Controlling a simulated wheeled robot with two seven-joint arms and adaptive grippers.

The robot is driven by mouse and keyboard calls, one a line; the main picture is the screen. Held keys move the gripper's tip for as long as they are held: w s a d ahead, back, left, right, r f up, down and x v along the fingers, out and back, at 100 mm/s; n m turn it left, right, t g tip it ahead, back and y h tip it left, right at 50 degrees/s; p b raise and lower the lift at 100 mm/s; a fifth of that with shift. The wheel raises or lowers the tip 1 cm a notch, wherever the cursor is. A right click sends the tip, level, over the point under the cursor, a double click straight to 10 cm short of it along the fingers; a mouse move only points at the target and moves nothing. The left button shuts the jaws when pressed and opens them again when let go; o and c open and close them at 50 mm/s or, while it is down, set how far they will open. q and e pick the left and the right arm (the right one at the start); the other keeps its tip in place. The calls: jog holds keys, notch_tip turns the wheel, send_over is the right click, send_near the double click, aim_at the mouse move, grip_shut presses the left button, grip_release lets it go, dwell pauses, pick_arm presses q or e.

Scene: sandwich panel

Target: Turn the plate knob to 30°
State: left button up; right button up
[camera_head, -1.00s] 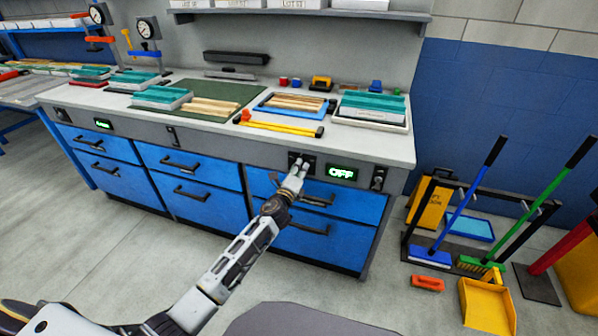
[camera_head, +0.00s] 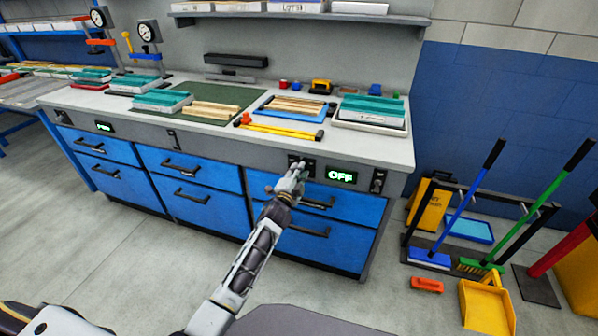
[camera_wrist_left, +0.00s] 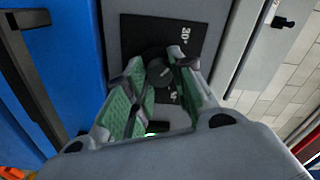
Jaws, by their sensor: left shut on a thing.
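The plate knob (camera_wrist_left: 157,70) is a dark round knob on a black dial plate (camera_wrist_left: 206,38) in the bench's grey front panel. A "30°" mark is readable on the plate in the left wrist view. My left gripper (camera_head: 301,168) is at the knob, its fingers on either side of it, shut on it; the fingers (camera_wrist_left: 157,72) cover part of the knob and plate. A display (camera_head: 341,176) just right of the dial reads "OFF" in green. My right gripper is not in view.
Blue drawers with black handles (camera_head: 318,203) lie just below the panel. The worktop (camera_head: 365,147) above holds trays, boards and a yellow tool (camera_head: 282,131). Brooms and a yellow dustpan (camera_head: 487,306) stand at the right.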

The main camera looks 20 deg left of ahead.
pick_arm(q)
jog(key=shift+n, duration=0.8)
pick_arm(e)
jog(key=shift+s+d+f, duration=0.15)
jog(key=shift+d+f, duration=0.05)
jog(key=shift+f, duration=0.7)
pick_arm(q)
jog(key=shift+f, duration=0.1)
jog(key=o, duration=1)
jog(key=shift+o, duration=0.2)
jog(key=shift+s, duration=0.1)
jog(key=s, duration=1.1)
jog(key=shift+s+a, duration=0.2)
jog(key=shift+s, duration=0.2)
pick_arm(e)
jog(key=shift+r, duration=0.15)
